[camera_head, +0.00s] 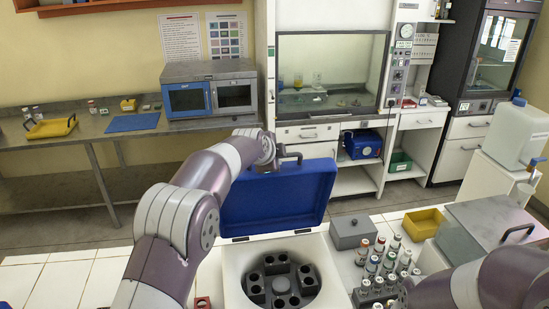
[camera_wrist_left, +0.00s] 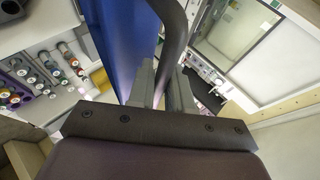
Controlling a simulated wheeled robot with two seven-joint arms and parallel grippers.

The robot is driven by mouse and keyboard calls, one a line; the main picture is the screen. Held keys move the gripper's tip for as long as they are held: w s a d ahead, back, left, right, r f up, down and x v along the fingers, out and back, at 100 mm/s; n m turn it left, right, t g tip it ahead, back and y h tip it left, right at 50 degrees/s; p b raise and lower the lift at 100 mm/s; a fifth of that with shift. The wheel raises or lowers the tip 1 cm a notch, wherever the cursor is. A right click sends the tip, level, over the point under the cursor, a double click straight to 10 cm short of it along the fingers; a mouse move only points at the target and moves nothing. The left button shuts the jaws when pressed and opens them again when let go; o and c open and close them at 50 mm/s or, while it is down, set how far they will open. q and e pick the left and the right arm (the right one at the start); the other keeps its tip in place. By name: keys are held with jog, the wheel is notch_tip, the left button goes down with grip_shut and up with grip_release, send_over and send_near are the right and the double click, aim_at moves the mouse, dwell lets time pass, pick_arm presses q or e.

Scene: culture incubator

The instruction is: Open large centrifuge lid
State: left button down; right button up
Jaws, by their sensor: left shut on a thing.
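The large centrifuge (camera_head: 233,270) is white and stands on the front bench, with a dark rotor (camera_head: 280,286) showing in its open chamber. Its blue lid (camera_head: 275,200) is raised at the back edge and stands about upright. My left gripper (camera_head: 277,165) is at the lid's top edge, at the dark handle (camera_head: 292,157). In the left wrist view the gripper (camera_wrist_left: 164,88) is shut on the handle (camera_wrist_left: 172,35), with the blue lid (camera_wrist_left: 120,40) beside it. My right arm shows at the lower right of the head view; its gripper is out of the picture.
A rack of capped tubes (camera_head: 384,270), a grey box (camera_head: 352,232) and a yellow tray (camera_head: 424,223) stand right of the centrifuge. A metal-lidded bath (camera_head: 490,225) is farther right. The white bench (camera_head: 60,280) left of my left arm is mostly clear.

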pick_arm(q)
jog(key=shift+s, duration=0.1)
jog(key=c, duration=1.4)
grip_release()
jog(key=shift+f, duration=0.1)
jog(key=shift+s+a+r+b, duration=0.1)
jog(key=shift+s+r+b, duration=0.1)
jog(key=shift+b, duration=0.2)
jog(key=b+v, duration=0.5)
jog(key=v, duration=0.7)
jog(key=shift+r, duration=0.1)
